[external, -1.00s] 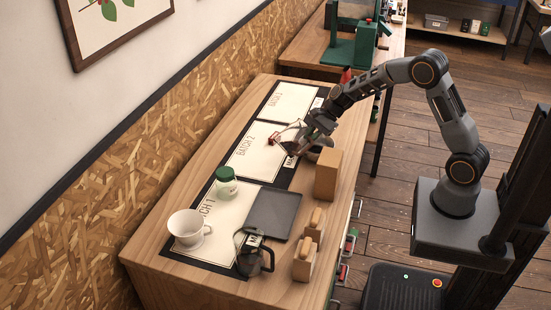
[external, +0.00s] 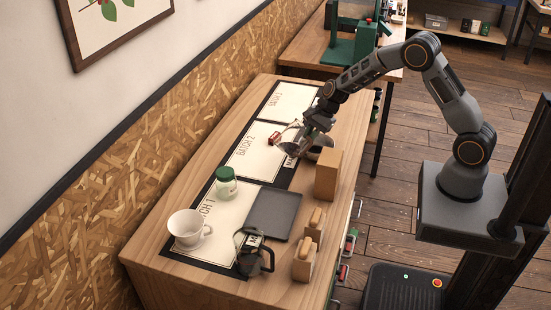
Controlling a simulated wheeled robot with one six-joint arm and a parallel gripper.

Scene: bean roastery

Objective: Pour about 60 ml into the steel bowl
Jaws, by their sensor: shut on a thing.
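My gripper (external: 304,141) is over the middle of the wooden bench, beside the BATCH 2 mat. It is shut on a small vessel (external: 292,149), which looks grey and partly see-through and is tilted. A reddish-brown part (external: 274,139) shows at its left, and I cannot tell whether it belongs to the vessel. The steel bowl (external: 325,153) appears to be just right of the gripper, partly hidden by the gripper and a wooden block. I cannot see what is inside the vessel or the bowl, or any stream between them.
The wooden block (external: 328,175) stands close to the bowl. Nearer are a dark flat plate (external: 274,214), green-lidded jar (external: 226,183), white dripper (external: 188,230), dark carafe (external: 254,254) and two wooden brush-like pieces (external: 314,224). The BATCH 3 mat (external: 292,101) is clear.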

